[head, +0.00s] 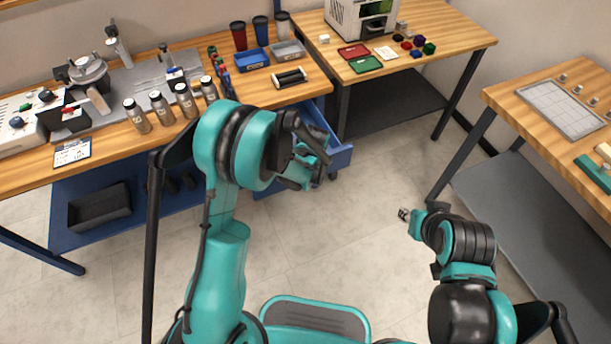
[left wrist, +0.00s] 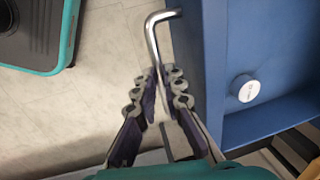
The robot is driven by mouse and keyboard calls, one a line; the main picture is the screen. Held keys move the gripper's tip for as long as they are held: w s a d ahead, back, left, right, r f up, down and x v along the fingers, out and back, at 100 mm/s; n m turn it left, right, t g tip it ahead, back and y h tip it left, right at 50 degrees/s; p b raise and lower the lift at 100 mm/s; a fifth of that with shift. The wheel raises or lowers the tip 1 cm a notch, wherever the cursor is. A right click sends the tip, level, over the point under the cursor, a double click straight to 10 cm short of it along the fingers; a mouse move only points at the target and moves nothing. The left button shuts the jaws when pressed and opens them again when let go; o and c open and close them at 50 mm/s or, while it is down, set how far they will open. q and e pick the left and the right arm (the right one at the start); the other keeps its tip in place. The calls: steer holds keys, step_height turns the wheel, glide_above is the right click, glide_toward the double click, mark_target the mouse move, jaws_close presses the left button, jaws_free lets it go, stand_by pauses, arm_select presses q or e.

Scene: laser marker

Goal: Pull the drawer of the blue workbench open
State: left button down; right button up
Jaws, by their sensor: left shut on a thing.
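The blue workbench's drawer (head: 341,154) stands pulled out from under the wooden top in the head view. In the left wrist view its blue front and side (left wrist: 200,60) fill the right part, and its inside shows. A silver bar handle (left wrist: 153,38) is fixed to the drawer front. My left gripper (left wrist: 161,82) is shut on the handle, with the bar running down between its fingertips. In the head view the left gripper (head: 318,160) is at the drawer front and hides the handle. My right gripper (head: 404,214) hangs over the floor, well apart from the drawer; its fingers are too small to judge.
A small white round item (left wrist: 245,88) lies in the drawer. Bottles (head: 160,108), cups (head: 261,29) and trays (head: 252,59) stand on the workbench top (head: 110,140). Another table (head: 455,32) stands behind on the right. The floor (head: 350,235) between the arms is clear.

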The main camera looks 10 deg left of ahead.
arm_select(q)
steer(key=c, duration=1.9)
jaws_free()
steer(key=r, duration=0.4)
steer(key=s+d+r, duration=0.1)
steer(key=r, duration=0.6)
steer(key=shift+s+d+r, duration=0.15)
steer(key=shift+s+r, duration=0.25)
steer(key=s+a+r+n+t, duration=0.1)
steer(key=s+a+r+n, duration=0.2)
steer(key=s, duration=0.3)
steer(key=s+a+r+n+t, duration=0.2)
steer(key=s+a+r+n, duration=0.1)
steer(key=s, duration=0.3)
steer(key=s+a+r+n+t+h, duration=0.1)
steer(key=s+a+r+n+t, duration=0.1)
steer(key=s+r+n, duration=0.3)
steer(key=shift+s+a+r, duration=0.1)
steer(key=shift+s+a, duration=0.35)
steer(key=shift+s, duration=0.2)
